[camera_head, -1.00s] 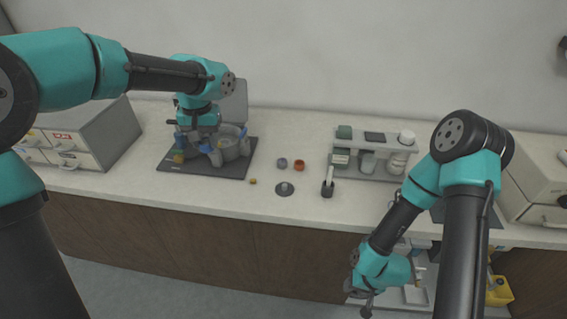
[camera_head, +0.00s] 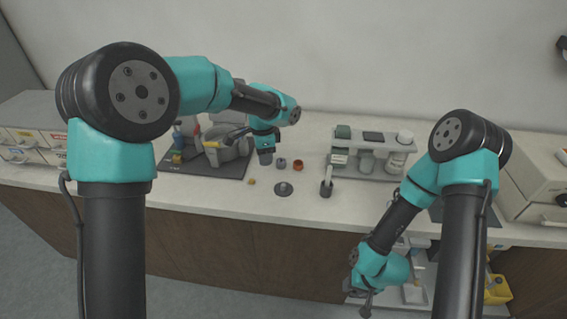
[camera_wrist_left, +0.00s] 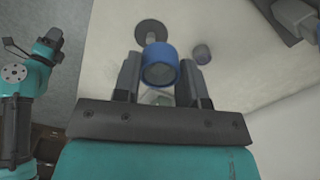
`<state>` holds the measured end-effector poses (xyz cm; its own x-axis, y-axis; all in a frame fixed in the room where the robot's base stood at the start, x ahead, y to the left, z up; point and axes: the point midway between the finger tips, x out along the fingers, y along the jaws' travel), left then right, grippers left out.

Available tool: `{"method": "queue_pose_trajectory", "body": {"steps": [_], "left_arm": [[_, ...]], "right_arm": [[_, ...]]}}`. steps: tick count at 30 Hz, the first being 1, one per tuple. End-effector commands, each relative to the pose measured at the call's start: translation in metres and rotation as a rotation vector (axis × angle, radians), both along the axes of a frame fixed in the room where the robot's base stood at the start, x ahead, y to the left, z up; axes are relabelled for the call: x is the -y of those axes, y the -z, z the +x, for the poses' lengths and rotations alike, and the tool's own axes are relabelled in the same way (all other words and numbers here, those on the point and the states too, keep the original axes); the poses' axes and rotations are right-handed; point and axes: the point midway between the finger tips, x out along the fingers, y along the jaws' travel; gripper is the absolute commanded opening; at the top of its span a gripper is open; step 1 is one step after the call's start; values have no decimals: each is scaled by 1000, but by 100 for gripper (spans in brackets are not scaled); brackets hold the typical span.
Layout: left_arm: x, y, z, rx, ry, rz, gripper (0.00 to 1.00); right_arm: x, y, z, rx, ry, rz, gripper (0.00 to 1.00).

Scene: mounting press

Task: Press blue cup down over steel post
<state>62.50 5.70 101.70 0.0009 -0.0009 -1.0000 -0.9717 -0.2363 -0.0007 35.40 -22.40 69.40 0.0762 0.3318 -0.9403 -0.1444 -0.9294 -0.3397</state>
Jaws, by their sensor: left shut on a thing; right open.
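In the left wrist view the blue cup (camera_wrist_left: 160,62) sits between the two fingers of my left gripper (camera_wrist_left: 160,80), which is shut on it, its round end facing the camera. In the head view my left gripper (camera_head: 265,158) hangs over the counter and the cup cannot be made out. The steel post (camera_head: 283,187) stands on a dark round base on the counter, in front and to the right of that gripper. It also shows in the left wrist view (camera_wrist_left: 151,38), partly behind the cup. My right gripper (camera_head: 367,300) is open and empty, low in front of the counter.
A grey ring (camera_head: 281,163) and an orange ring (camera_head: 298,164) lie close to my left gripper. A dark mat (camera_head: 200,171) with a grey round container (camera_head: 228,152) is on the left. A dark holder (camera_head: 326,188) and a bottle rack (camera_head: 365,173) stand to the right.

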Motion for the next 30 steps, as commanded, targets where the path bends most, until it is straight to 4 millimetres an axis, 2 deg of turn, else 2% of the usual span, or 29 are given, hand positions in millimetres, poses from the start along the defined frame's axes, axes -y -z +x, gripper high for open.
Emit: {"method": "queue_pose_trajectory", "body": {"steps": [1, 6, 11, 30], "left_arm": [[11, 8, 2, -2, 77, 2, 10], [39, 28, 5, -2, 320, 1, 10], [54, 39, 6, -1, 457, 1, 10], [57, 46, 6, -1, 490, 1, 10]], "right_arm": [[0, 0, 0, 0, 0, 0, 43], [0, 0, 0, 0, 0, 0, 43], [0, 0, 0, 0, 0, 0, 43], [0, 0, 0, 0, 0, 0, 43]]}}
